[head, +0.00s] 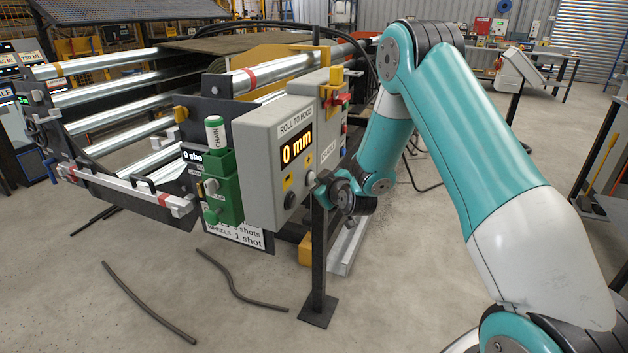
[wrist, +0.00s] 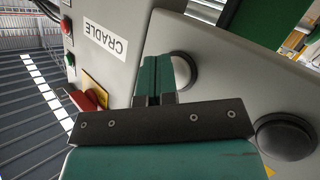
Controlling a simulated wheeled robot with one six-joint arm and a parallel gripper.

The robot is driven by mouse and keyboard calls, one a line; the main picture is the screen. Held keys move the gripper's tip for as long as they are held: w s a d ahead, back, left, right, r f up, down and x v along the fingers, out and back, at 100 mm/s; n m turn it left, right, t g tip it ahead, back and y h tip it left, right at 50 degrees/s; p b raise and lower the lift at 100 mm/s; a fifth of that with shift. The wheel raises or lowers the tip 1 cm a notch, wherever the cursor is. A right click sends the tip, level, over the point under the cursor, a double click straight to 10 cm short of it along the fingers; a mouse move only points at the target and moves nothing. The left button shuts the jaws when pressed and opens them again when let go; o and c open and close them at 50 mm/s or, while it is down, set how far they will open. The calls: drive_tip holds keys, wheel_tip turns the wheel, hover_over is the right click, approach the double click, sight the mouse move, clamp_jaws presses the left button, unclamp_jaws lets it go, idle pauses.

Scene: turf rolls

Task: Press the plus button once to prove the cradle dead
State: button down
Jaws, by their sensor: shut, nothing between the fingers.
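A grey control box (head: 262,140) labelled "ROLL TO HOOD" stands on a dark post, and its display (head: 297,148) reads "0 mm". Two round buttons sit below it: a pale one (head: 310,178) on the right and a dark one (head: 290,201) on the left. I cannot read a plus sign on either. My gripper (head: 318,184) is at the box's front, by the pale button. In the wrist view, the shut teal fingers (wrist: 156,65) overlap the edge of the pale button (wrist: 186,70); I cannot tell whether they touch it. The dark button (wrist: 285,137) is apart from them.
A panel labelled "CRADLE" (wrist: 105,40) with a red handle (wrist: 82,101) is close to the fingers. A green holder (head: 222,187) with a "CHAIN" tube (head: 215,133) hangs left of the box. The steel roller cradle (head: 110,100) stands behind. The post's foot (head: 317,311) and loose dark rods (head: 150,303) are on the floor.

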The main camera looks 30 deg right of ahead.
drive_tip(key=shift+s+d+b, duration=0.4)
drive_tip(key=shift+s+b, duration=0.15)
drive_tip(key=shift+b, duration=0.05)
drive_tip(key=s+d+b, duration=0.1)
drive_tip(key=s+b, duration=0.1)
drive_tip(key=b, duration=0.1)
drive_tip(key=s+d+b, duration=0.2)
drive_tip(key=b, duration=0.1)
idle(0.9)
